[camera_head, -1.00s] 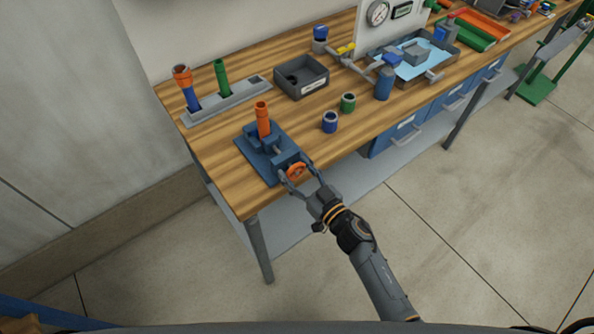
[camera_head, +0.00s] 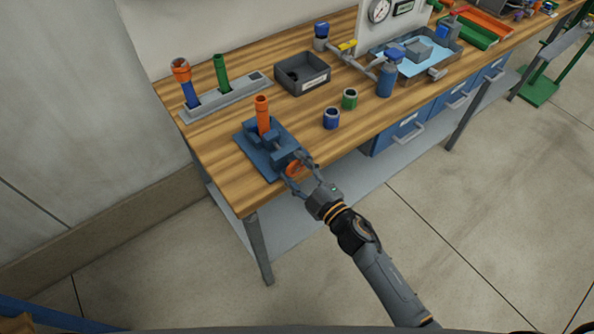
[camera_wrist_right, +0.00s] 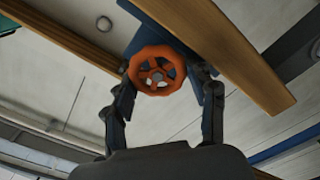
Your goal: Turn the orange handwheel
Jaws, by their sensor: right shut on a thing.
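The orange handwheel (camera_head: 295,169) is on the front of a blue vise (camera_head: 262,160) at the workbench's near left corner. An orange pipe (camera_head: 263,115) stands upright in the vise. My right gripper (camera_head: 299,173) is at the handwheel, with its fingers on either side of the rim and shut on it. In the right wrist view the spoked handwheel (camera_wrist_right: 156,70) sits between the two fingertips (camera_wrist_right: 165,75). The fingers partly cover the wheel in the head view. My left gripper is in neither view.
A grey rack (camera_head: 226,98) with upright pipes and a dark bin (camera_head: 302,75) stand behind the vise. A blue fitting (camera_head: 331,119) and a green fitting (camera_head: 349,98) stand to its right. The floor in front of the bench is clear.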

